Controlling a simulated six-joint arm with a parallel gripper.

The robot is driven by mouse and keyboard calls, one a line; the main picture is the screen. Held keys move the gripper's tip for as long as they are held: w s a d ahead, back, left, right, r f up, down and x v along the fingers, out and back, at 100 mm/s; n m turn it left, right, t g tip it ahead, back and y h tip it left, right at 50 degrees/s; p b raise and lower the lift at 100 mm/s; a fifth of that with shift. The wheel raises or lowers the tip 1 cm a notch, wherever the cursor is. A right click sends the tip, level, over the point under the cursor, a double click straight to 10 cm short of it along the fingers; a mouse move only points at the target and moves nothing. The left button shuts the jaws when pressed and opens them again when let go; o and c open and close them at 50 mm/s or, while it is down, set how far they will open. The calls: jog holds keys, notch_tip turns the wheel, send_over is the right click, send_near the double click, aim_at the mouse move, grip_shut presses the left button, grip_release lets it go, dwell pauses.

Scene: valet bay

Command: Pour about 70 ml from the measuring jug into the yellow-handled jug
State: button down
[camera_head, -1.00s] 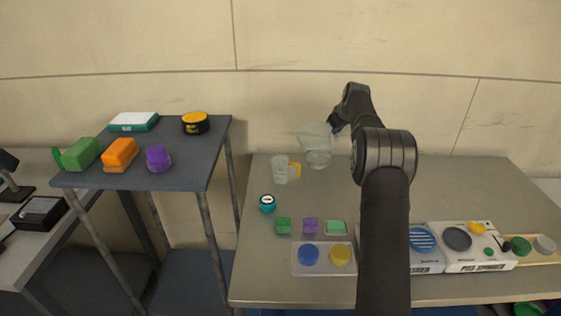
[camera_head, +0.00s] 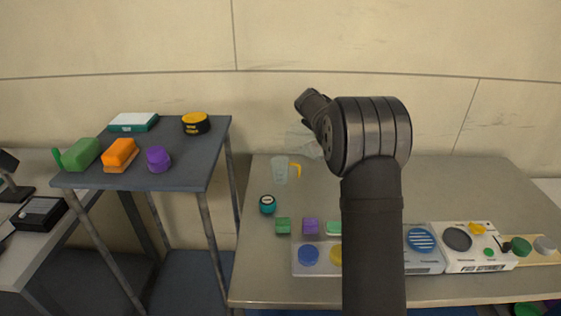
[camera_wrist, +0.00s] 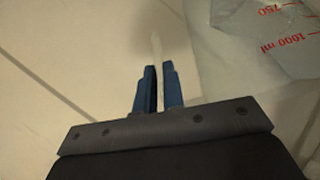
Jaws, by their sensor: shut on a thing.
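The measuring jug (camera_head: 303,143) is clear and mostly hidden behind my arm in the head view. It is in the air, tilted, just right of and above the yellow-handled jug. In the wrist view its wall (camera_wrist: 270,45) shows red marks, 750 and 1000 ml. My gripper (camera_wrist: 158,82) has blue fingers shut on the measuring jug's thin pale handle; the head view hides the fingers. The yellow-handled jug (camera_head: 280,171) is clear and stands upright on the table, its handle to the right. I cannot make out liquid in either jug.
A teal jar (camera_head: 267,204) stands in front of the yellow-handled jug. Small green and purple blocks (camera_head: 310,226) and a tray (camera_head: 299,270) with coloured discs lie nearer. A grey shelf (camera_head: 205,160) is at the left. The table's back right is clear.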

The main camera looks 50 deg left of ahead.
jog(key=shift+s+a+r+n+t, duration=0.15)
jog(key=shift+s+r+n+t, duration=0.05)
jog(key=shift+s+r+t, duration=0.5)
jog(key=shift+s+a+r+n+t, duration=0.2)
jog(key=shift+s+r+t, duration=0.35)
jog(key=shift+r, duration=0.2)
jog(key=shift+b, duration=0.3)
jog(key=shift+s+a+r+n+t+b, duration=0.15)
jog(key=shift+s+r+n+t+b, duration=0.15)
jog(key=shift+s+r+t+b, duration=0.6)
jog(key=shift+s+a+r+t+b, duration=0.1)
jog(key=shift+s+t+b, duration=0.05)
jog(key=shift+s+b, duration=0.4)
jog(key=shift+s+a+r+t+b, duration=0.1)
jog(key=shift+s+b, duration=0.25)
jog(key=shift+b, duration=0.3)
dwell(1.7)
jog(key=w+g, duration=0.1)
jog(key=w+f, duration=0.1)
jog(key=w, duration=0.1)
jog(key=w+d+f+g, duration=0.1)
jog(key=shift+w+d+f+m+g, duration=0.1)
jog(key=shift+w+f+m+g, duration=0.2)
jog(key=shift+m, duration=0.1)
jog(key=shift+w+d+f+g+p, duration=0.15)
jog(key=shift+w+f+g+p, duration=0.15)
jog(key=shift+w+f+g, duration=0.45)
jog(key=shift+s+f, duration=0.1)
dwell(0.8)
